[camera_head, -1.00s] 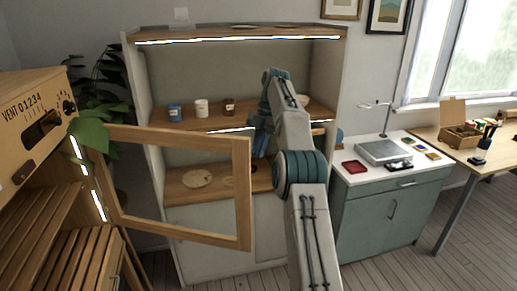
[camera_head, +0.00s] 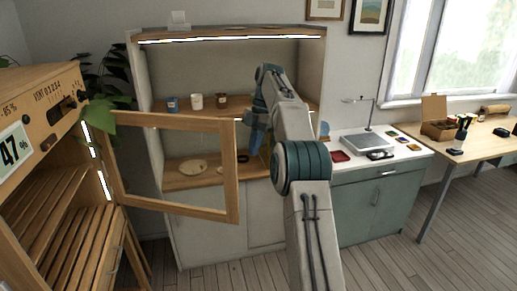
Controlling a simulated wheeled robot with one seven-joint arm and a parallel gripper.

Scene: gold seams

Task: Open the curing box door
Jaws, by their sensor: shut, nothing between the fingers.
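The curing box (camera_head: 38,125) is a wooden cabinet at the left edge, with a display reading 47, vent marks and slatted shelves inside. Its door (camera_head: 230,180), a wooden frame around a clear pane, stands swung wide open, reaching right from the box. A small dark handle (camera_head: 243,158) shows at the door's free edge. My gripper (camera_head: 254,148) points down just right of that edge, shut and empty. It is small and partly lost against the shelves, so I cannot tell whether it touches the door.
A shelf unit (camera_head: 312,75) with jars and a round board stands behind the door. A green cabinet (camera_head: 375,207) with a scale (camera_head: 365,145) is to the right, then a wooden table (camera_head: 480,145). Plant leaves (camera_head: 102,115) hang near the box. The floor (camera_head: 400,265) at right is clear.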

